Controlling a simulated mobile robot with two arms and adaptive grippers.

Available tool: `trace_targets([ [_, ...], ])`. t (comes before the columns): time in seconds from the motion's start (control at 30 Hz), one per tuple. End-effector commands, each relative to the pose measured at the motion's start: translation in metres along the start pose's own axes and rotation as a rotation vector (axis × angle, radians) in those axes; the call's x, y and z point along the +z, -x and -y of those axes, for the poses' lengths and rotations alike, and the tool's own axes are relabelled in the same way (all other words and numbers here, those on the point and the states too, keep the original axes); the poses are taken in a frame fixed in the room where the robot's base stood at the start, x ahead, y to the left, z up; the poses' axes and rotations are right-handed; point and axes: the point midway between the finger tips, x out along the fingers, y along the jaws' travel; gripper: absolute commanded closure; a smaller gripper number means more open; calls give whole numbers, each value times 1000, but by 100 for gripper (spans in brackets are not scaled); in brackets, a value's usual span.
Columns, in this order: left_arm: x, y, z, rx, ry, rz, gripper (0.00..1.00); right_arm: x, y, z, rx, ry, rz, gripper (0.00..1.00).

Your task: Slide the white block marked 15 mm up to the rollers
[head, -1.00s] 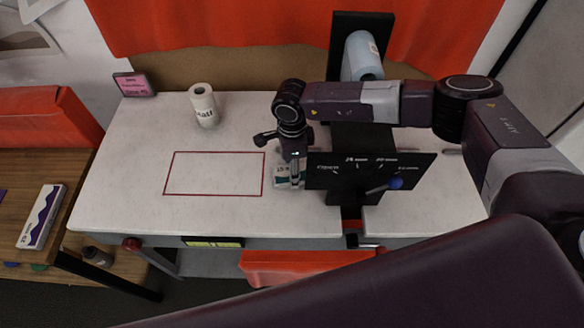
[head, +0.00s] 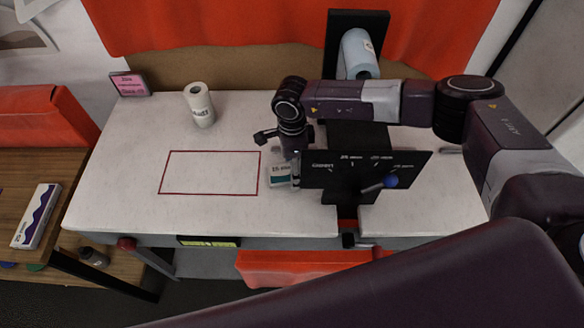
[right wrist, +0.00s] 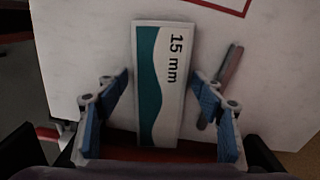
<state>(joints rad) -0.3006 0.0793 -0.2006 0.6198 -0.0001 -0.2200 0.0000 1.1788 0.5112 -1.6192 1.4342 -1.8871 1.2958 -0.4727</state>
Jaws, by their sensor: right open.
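The white block marked 15 mm (head: 278,176) lies on the white table, just left of the black panel of the machine. It has a teal wave on its label. In the right wrist view the block (right wrist: 174,95) lies lengthwise between the blue-padded fingers of my right gripper (right wrist: 160,78), with a gap on each side. That gripper (head: 296,172) is open and hides part of the block's right end in the head view. The rollers are not clearly visible; the panel (head: 340,172) and my arm cover that area. My left gripper is not in view.
A red rectangle (head: 209,193) is marked on the table left of the block, with bare surface inside. A white labelled roll (head: 199,105) stands behind it. A blue roll (head: 360,54) sits on the machine's upright. A pink sign (head: 131,84) stands at the back left corner.

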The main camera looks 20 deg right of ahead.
Motion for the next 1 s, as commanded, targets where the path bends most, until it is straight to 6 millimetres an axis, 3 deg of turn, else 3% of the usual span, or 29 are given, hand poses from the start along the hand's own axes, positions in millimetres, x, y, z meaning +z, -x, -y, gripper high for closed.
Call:
trace_targets([
  [0.43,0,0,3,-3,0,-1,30,1,9,1,-2,0,4,30],
  [0.8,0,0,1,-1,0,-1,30,0,82,1,-4,0,4,30],
  [1.0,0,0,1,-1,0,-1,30,0,111,0,-2,0,3,30],
])
